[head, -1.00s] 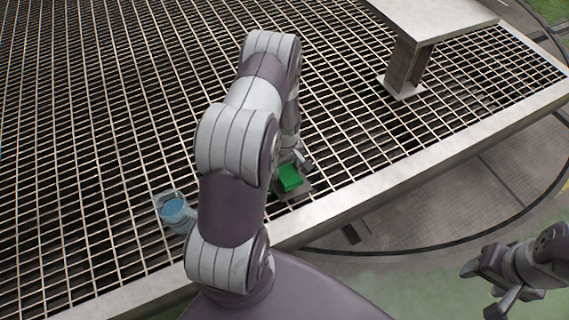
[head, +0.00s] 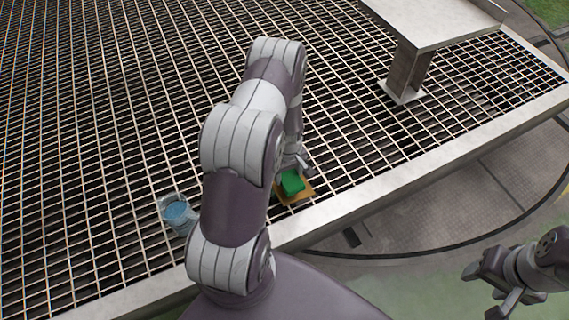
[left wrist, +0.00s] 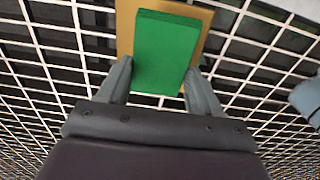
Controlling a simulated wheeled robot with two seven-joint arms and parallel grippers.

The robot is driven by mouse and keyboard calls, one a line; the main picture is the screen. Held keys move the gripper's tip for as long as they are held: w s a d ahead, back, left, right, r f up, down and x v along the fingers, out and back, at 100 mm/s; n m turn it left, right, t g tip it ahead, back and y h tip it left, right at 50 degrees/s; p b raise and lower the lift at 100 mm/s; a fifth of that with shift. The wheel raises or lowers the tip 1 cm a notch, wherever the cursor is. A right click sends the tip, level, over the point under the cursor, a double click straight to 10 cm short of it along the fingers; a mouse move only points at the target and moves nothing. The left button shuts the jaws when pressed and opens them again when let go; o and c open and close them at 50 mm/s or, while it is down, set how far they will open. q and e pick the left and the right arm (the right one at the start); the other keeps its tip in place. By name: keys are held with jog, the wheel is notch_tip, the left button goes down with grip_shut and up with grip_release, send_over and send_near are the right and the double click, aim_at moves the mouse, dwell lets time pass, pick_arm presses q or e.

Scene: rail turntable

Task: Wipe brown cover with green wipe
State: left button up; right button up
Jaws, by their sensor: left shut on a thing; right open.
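The green wipe (head: 292,182) is a bright green block held in my left gripper (head: 293,168). In the left wrist view the wipe (left wrist: 167,50) sits between the two fingers (left wrist: 158,76). The brown cover (head: 303,195) is a flat tan square on the grating near its front edge. It lies directly under the wipe, and its rim (left wrist: 124,28) shows around the wipe in the left wrist view. I cannot tell whether the wipe presses on it. My right gripper (head: 490,286) is open and empty at the lower right, away from the grating.
A clear container with blue contents (head: 178,211) stands on the grating left of my left arm. A metal platform on a post (head: 408,72) stands at the back right. A pale metal edge (head: 375,188) borders the open metal grating (head: 90,120).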

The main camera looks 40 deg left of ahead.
pick_arm(q)
notch_tip(320, 180, up, 8)
jog(key=p, duration=0.7)
jog(key=shift+r, duration=0.1)
dwell(0.3)
